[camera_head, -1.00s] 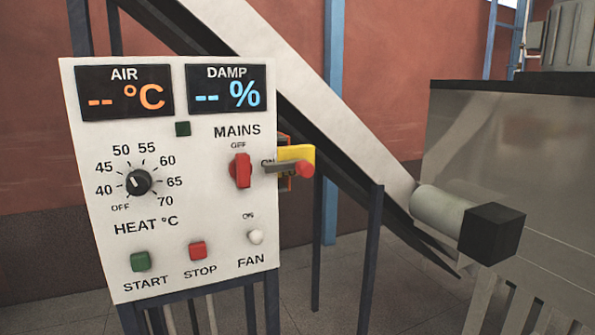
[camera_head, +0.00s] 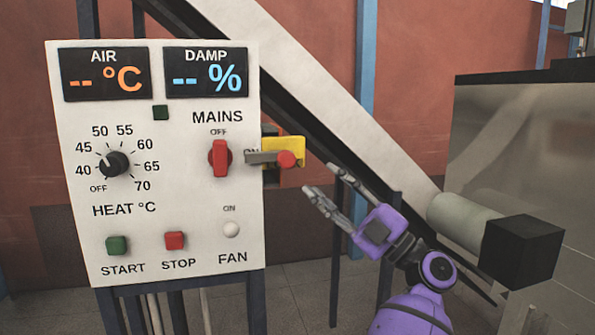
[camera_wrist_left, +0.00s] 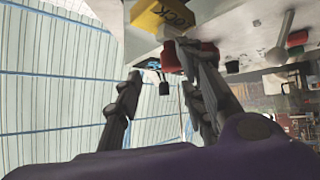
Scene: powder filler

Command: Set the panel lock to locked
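The panel lock sits at the right edge of the white control panel (camera_head: 75,215). It has a yellow plate (camera_head: 291,147), a grey lever (camera_head: 262,157) and a red knob (camera_head: 287,159). The lever lies level, and its left end crosses the panel's edge, partly covering the ON lettering. In the left wrist view the yellow plate (camera_wrist_left: 160,18) shows lettering near the top. My left gripper (camera_head: 320,180) is open and empty, just right of and below the knob, apart from it in the head view. My right gripper is not in view.
The panel carries a red mains switch (camera_head: 220,157), a heat dial (camera_head: 115,164), a green start button (camera_head: 117,245), a red stop button (camera_head: 175,240) and a fan toggle (camera_head: 231,229). A sloping chute (camera_head: 335,120) and grey cylinder (camera_head: 462,215) stand behind and right.

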